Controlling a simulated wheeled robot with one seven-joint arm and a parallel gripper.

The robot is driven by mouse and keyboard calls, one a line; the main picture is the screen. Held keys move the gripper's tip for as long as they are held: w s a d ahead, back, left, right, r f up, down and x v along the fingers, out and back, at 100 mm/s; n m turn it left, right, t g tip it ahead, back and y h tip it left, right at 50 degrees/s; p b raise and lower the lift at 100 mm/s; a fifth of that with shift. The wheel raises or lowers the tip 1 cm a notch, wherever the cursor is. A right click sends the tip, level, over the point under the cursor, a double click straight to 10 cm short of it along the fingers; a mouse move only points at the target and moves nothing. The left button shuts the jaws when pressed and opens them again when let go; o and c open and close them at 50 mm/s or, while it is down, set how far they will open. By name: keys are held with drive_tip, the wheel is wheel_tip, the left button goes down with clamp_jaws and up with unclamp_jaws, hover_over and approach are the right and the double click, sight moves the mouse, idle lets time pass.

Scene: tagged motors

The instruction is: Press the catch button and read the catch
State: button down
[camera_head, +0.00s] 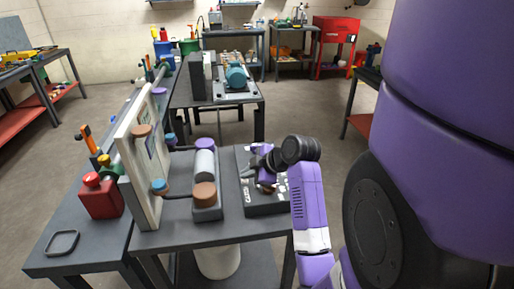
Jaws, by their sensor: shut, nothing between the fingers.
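My gripper (256,163) is at the end of my purple and black arm, low over a dark panel box (282,204) on the near table. The fingers are shut and empty. The box has small light markings and small knobs or buttons on top. A small brown-orange button (268,188) shows just below my gripper, partly hidden by it. I cannot tell whether the fingers touch it. I cannot tell which control is the catch button, and the catch itself is not clearly seen. My wrist and forearm hide the right part of the box.
A grey cylinder with a brown end (205,192) lies left of the box, wired to an upright pale panel (143,175). A red box with a red button (100,196) stands on the left bench. A teal motor (236,76) sits on the table behind. Open floor (310,110) lies behind right.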

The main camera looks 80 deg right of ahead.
sight(248, 181)
idle(0.3)
drive_tip(key=shift+r+p, duration=0.65)
drive_tip(key=shift+p, duration=0.05)
wheel_tip(248, 181, up, 6)
drive_tip(key=p, duration=0.5)
drive_tip(key=shift+p, duration=0.3)
idle(0.6)
